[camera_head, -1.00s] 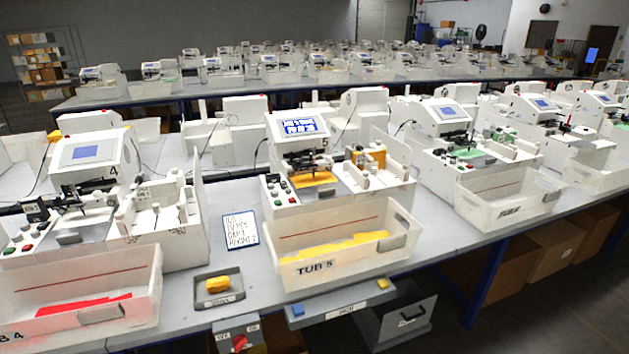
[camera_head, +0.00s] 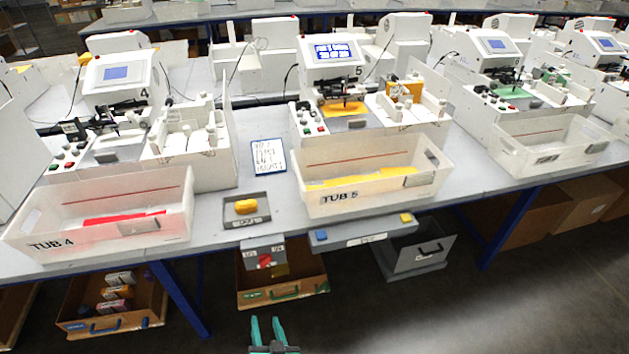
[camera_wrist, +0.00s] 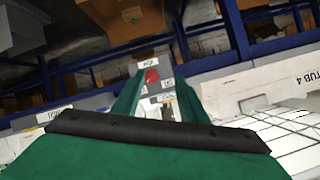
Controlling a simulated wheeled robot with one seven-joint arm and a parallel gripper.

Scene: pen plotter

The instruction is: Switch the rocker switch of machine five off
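Machine five (camera_head: 333,78) is a white plotter with a lit blue screen and the number 5, standing mid-table in the head view. Red and green buttons (camera_head: 307,118) sit on its left front corner. I cannot make out a rocker switch on it for certain. My gripper (camera_head: 267,322) has green fingers and is at the bottom of the head view, low in front of the table and well apart from the machine. In the wrist view the fingers (camera_wrist: 158,92) stand apart with nothing held. A red knob on a grey box (camera_wrist: 151,76) shows beyond them.
Tub 5 (camera_head: 330,198) stands before machine five, with a yellow block in a tray (camera_head: 246,222) to its left. The knob box (camera_head: 264,268) hangs under the table edge above a cardboard drawer (camera_head: 283,291). Tub 4 (camera_head: 100,232) is left. Floor is clear at lower right.

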